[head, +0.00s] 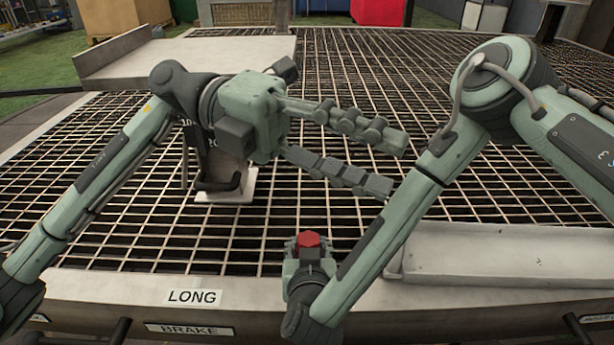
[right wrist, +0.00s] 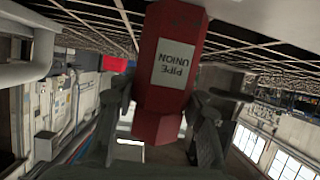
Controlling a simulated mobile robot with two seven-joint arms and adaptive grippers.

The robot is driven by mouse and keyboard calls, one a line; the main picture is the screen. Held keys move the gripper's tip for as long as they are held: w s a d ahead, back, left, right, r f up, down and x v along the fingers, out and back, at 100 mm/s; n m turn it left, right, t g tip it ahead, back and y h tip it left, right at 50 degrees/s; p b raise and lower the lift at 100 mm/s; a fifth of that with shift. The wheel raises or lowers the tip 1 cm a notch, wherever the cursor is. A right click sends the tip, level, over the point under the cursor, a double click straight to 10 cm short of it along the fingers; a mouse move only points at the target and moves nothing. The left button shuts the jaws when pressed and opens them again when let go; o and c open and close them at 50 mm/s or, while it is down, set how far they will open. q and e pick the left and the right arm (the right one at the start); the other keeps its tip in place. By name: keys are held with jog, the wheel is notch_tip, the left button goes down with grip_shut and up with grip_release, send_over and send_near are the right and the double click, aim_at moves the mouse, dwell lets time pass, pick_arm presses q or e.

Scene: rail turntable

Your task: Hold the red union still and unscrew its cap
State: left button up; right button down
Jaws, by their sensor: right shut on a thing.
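The red union (right wrist: 172,75) carries a white label reading "PIPE UNION" in the right wrist view, where it appears upside down. Its red top also shows in the head view (head: 308,239). My right gripper (head: 306,262) is shut on the union above the front edge of the grating; in the right wrist view its fingers lie on both sides of the union. I cannot tell the cap from the body. My left gripper (head: 392,163) is open and empty, its fingers spread and pointing right, above and to the right of the union and apart from it.
A long grey tray (head: 500,255) lies at the right of the grating (head: 330,210). A pale plate with a dark hook (head: 228,196) stands behind my left arm. A flat metal shelf (head: 200,55) is at the back left. The front edge bears a "LONG" label (head: 194,297).

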pick_arm(q)
jog(key=w+f+t+y, duration=0.2)
jog(key=w+f, duration=0.1)
jog(key=w, duration=0.1)
jog(key=m+t+y, duration=0.4)
jog(key=t+y, duration=0.1)
jog(key=y, duration=0.8)
send_near(308, 238)
jog(key=shift+h, duration=0.3)
jog(key=f, duration=0.8)
jog(key=shift+s+f, duration=0.3)
jog(key=shift+f, duration=0.05)
jog(key=c, duration=0.8)
jog(key=n, duration=0.5)
jog(key=shift+n, duration=0.3)
